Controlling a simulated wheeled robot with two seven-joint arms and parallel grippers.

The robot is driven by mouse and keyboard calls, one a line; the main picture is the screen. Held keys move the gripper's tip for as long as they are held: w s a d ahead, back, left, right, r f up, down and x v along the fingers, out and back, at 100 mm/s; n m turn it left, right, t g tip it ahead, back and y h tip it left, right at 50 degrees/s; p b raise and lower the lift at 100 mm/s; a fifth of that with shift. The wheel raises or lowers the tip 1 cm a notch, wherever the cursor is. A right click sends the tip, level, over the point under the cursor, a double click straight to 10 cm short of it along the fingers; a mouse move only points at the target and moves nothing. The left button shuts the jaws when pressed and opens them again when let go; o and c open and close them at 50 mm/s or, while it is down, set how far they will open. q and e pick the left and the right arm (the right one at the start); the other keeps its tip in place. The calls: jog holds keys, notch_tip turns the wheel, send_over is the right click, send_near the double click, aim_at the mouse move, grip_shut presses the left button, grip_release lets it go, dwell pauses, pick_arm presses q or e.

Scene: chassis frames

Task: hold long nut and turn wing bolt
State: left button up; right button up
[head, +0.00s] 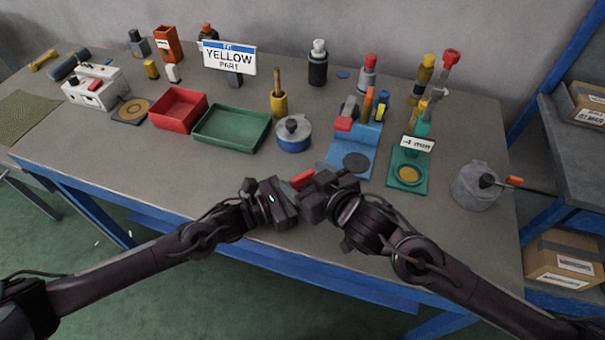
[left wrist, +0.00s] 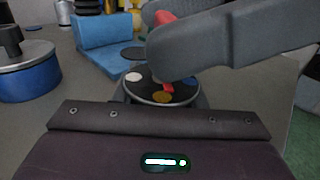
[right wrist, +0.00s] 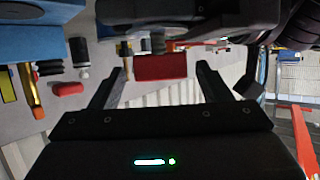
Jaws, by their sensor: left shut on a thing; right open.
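My left gripper (head: 284,198) and right gripper (head: 318,197) meet near the table's front edge in the head view. A small red part (head: 303,178) shows between them, probably the wing bolt. In the left wrist view a red piece (left wrist: 166,17) shows behind the grey right-hand parts. Below it is a dark round disc (left wrist: 148,91) with coloured spots. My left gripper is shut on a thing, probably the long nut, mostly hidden. My right gripper (right wrist: 160,88) is open. A red block (right wrist: 160,67) shows between its fingers; I cannot tell its distance.
A blue holder (head: 340,165) with tools stands just behind the grippers. A blue-sided pot (head: 293,142), green tray (head: 262,140) and red tray (head: 172,124) lie to the left. A green stand (head: 420,182) and grey pot (head: 465,195) are to the right.

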jog(key=shift+w+a+f, duration=0.25)
jog(key=shift+w+a, duration=0.15)
jog(key=shift+w, duration=0.15)
jog(key=c, duration=1)
jog(key=shift+y, duration=0.3)
